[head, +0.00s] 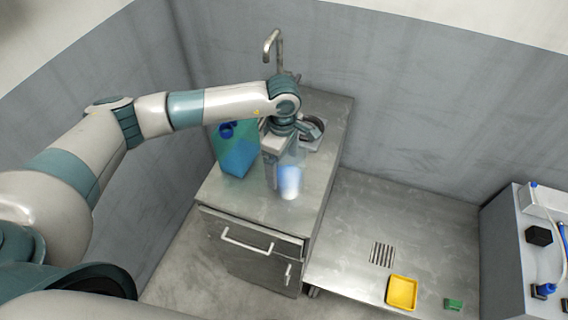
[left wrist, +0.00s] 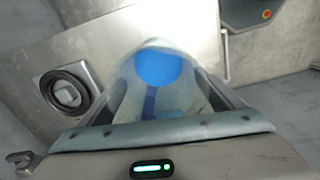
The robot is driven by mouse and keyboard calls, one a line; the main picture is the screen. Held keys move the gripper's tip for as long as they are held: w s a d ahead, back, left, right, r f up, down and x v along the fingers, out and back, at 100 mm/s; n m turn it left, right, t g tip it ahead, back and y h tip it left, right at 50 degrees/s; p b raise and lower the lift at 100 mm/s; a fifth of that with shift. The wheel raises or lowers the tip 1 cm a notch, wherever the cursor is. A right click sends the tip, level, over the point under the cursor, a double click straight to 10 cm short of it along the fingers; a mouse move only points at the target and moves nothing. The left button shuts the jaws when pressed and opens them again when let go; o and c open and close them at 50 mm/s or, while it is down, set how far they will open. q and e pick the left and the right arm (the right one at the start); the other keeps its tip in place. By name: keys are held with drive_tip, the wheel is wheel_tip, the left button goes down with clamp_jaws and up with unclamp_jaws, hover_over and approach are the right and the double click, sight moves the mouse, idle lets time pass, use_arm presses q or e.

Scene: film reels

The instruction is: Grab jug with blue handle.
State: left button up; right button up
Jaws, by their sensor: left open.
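A translucent jug (head: 289,181) with blue on it stands near the front of the metal counter, below my left gripper (head: 278,158). In the left wrist view the jug (left wrist: 158,70) shows a round blue patch and a narrow blue strip, probably its handle. It lies between the two open fingers. I cannot tell whether either finger touches it. My gripper and arm hide part of the jug in the head view. My right gripper is not in view.
A teal container with a blue cap (head: 238,157) stands just left of the jug. A yellow tray (head: 402,293) and a green block (head: 453,304) lie on the lower metal surface at right.

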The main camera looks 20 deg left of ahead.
use_arm(q)
drive_tip(key=shift+f, duration=1)
drive_tip(key=shift+r, duration=0.1)
drive_tip(key=c, duration=1.4)
